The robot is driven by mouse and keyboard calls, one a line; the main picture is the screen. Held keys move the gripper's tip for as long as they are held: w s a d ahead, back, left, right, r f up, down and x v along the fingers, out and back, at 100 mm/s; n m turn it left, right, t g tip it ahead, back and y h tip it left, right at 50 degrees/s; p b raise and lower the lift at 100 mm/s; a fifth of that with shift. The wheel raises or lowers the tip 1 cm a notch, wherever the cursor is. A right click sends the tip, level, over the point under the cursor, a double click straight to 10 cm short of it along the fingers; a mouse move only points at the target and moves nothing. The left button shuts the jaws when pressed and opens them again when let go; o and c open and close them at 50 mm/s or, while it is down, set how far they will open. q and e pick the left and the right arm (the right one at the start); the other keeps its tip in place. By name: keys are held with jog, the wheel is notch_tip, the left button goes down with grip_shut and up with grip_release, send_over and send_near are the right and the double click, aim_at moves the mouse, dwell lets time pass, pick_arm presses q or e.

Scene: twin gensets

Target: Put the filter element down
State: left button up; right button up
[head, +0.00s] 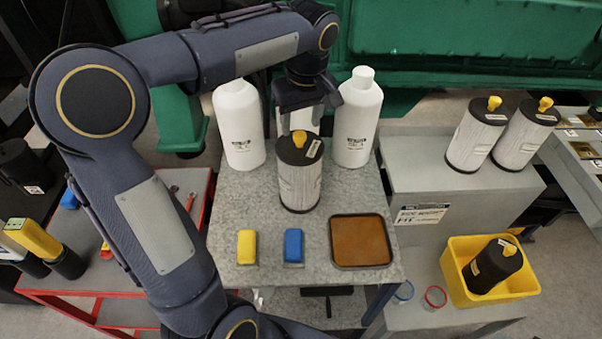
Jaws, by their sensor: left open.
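A filter element (299,184) with white pleated sides, a black top and a yellow knob stands upright on the grey speckled table (225,210), near its middle. My left gripper (311,112) is open just above and behind its top, close to the yellow knob. Whether the fingers touch the knob I cannot tell. Two more such filter elements (475,136) (525,136) stand on a grey cabinet at the right. A black filter (492,265) with a yellow knob lies tilted in a yellow bin (459,287). My right gripper is not in view.
White bottles (239,125) (358,120) stand behind the filter element, with another partly hidden between them. A yellow block (247,247), a blue block (293,246) and a brown-filled tray (361,242) lie along the front. The table's left side is clear.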

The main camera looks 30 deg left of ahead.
aim_at(300, 134)
pick_arm(q)
jog(key=f, duration=0.4)
jog(key=shift+w+a, duration=0.25)
grip_shut()
